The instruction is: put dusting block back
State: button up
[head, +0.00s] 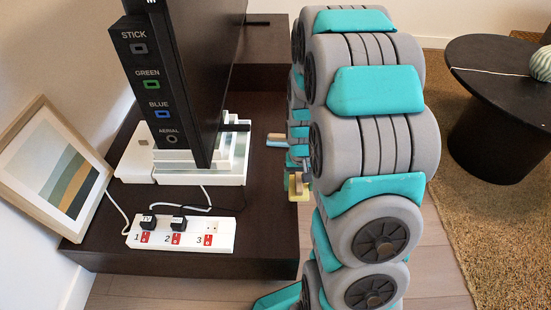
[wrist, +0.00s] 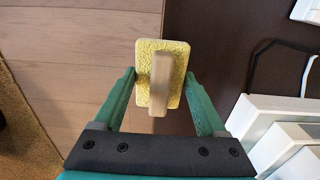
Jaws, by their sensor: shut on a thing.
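The dusting block (wrist: 173,55) is a yellow rough pad with a tan wooden handle across it, seen in the wrist view. My gripper (wrist: 160,76) has one green finger on each side of it and is shut on it. Below the block are the dark bench edge and the plank floor. In the head view the yellow block (head: 296,188) shows small at the bench's right edge, beside my arm. My arm hides most of my gripper there.
The dark bench (head: 262,240) carries a black screen (head: 210,80), white boxes (head: 133,165) and a white power strip (head: 180,233) with cables. A small tan and pale blue item (head: 277,141) shows near my arm. A framed picture (head: 58,180) leans left; a round black table (head: 500,80) stands right.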

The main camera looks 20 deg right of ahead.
send_over(277, 166)
jog(key=shift+s+d+f, duration=0.1)
jog(key=shift+f, duration=0.6)
jog(key=shift+f+b, duration=0.25)
jog(key=shift+b, duration=0.05)
jog(key=shift+f, duration=1.5)
jog(key=shift+f, duration=0.15)
jog(key=o, duration=1.2)
jog(key=shift+o, duration=0.2)
